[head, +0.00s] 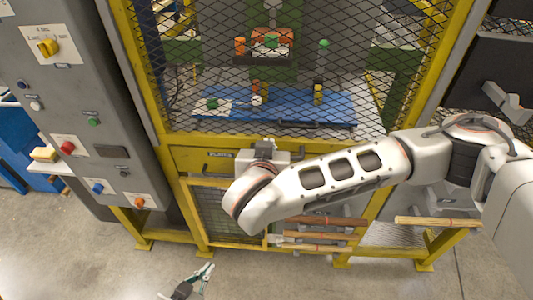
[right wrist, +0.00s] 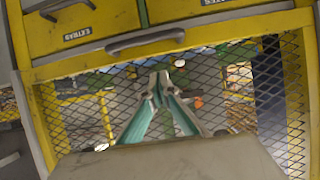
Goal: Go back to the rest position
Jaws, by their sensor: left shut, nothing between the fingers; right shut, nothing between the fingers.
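My left gripper (head: 203,274) shows small at the bottom of the head view, over the concrete floor. Its teal fingers are shut and hold nothing. My right arm comes in from the right across the front of the yellow machine frame. Its gripper is hidden behind the arm in the head view. In the right wrist view my right gripper (right wrist: 160,82) is shut and empty, its teal fingers meeting at the tips. It is in front of a wire mesh panel (right wrist: 80,120); I cannot tell how close.
A grey control panel (head: 75,110) with coloured buttons stands at left. Yellow-framed mesh (head: 290,60) closes off the machine and its blue bed (head: 290,105). Several turned wooden pieces (head: 322,221) lie low beneath my right arm.

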